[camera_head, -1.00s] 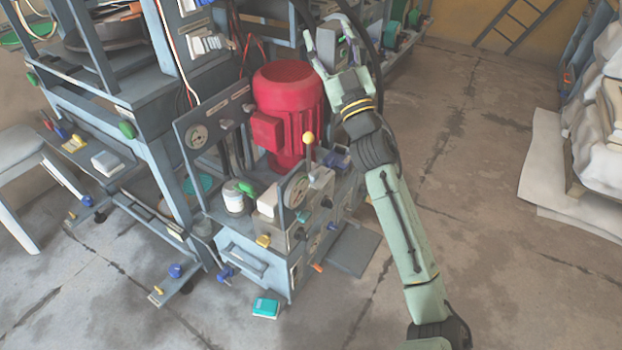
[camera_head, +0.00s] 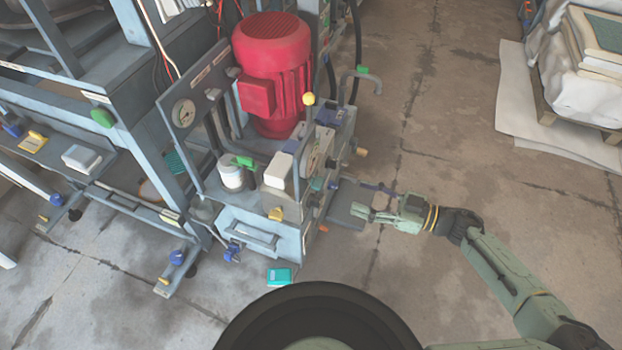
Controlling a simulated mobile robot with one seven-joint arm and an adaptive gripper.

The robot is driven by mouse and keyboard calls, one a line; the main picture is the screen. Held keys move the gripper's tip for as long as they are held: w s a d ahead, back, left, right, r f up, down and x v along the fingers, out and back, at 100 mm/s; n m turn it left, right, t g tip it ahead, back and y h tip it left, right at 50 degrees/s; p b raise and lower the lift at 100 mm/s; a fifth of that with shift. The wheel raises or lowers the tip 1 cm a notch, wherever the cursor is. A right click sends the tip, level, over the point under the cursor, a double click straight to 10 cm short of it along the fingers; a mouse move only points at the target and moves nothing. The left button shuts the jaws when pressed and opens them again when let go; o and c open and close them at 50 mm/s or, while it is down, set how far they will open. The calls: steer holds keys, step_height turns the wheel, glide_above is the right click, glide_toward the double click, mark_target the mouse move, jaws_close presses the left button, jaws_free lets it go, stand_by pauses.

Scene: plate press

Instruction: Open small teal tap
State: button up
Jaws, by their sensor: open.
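A small teal part (camera_head: 317,183), which looks like the tap, sits on the right side of the grey hydraulic unit (camera_head: 262,240), below the gauge. It is too small to tell how its handle is turned. My gripper (camera_head: 357,198) is to the right of the unit, with its fingers apart and pointing left toward that side. It looks empty, and a gap shows between it and the teal part.
A red motor (camera_head: 272,75) stands on the unit. A lever with a yellow ball (camera_head: 309,99) and a bent pipe (camera_head: 346,88) rise nearby. A teal box (camera_head: 279,277) lies on the floor in front.

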mark_target(317, 183)
steer(key=p+x, duration=0.2)
steer(key=x, duration=0.8)
steer(key=shift+a, duration=0.35)
steer(key=c, duration=1.1)
steer(key=shift+c, duration=0.2)
